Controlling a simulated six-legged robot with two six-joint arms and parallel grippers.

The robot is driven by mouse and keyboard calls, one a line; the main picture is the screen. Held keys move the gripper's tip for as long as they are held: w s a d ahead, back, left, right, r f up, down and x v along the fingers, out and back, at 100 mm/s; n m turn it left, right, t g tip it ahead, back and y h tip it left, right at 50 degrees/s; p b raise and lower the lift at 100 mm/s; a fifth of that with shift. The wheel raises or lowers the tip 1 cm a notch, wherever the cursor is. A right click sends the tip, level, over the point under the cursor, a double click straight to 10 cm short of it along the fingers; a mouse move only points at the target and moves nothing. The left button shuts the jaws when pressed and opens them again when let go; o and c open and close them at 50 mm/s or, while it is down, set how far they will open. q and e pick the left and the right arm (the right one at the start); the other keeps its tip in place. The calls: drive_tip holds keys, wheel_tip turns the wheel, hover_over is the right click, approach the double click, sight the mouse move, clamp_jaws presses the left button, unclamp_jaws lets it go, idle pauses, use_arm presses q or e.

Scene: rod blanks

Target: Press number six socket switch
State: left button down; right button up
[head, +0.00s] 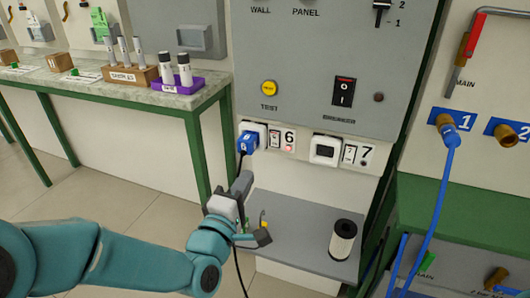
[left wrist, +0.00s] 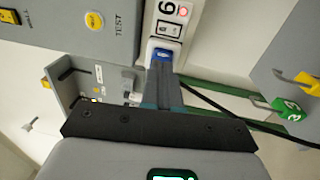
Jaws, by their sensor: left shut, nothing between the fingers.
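The number six socket (head: 258,129) is on the wall below the grey panel, with a blue plug (head: 247,141) in it and a black cord hanging down. In the left wrist view the switch (left wrist: 170,27) lies beyond the plug (left wrist: 164,56). My left gripper (head: 243,180) is shut and empty, below the plug in the head view. Its fingertips (left wrist: 162,70) overlap the plug's near end in the wrist view; I cannot tell whether they touch. My right gripper is not in view.
The number seven socket (head: 325,150) and its switch (head: 349,154) are to the right. A grey shelf (head: 290,235) with a spool (head: 343,240) is below. The yellow TEST button (head: 269,88) and black breaker switch (head: 344,91) are above.

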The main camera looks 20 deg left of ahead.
sight(273, 137)
use_arm(q)
drive_tip(key=shift+d+f, duration=0.2)
drive_tip(key=shift+f, duration=0.1)
drive_tip(key=shift+s+d+r, duration=0.1)
drive_tip(key=w, duration=0.4)
drive_tip(key=w+r, duration=0.1)
drive_tip(key=w, duration=0.9)
drive_tip(key=shift+d+r, duration=0.15)
drive_tip(key=shift+r, duration=0.15)
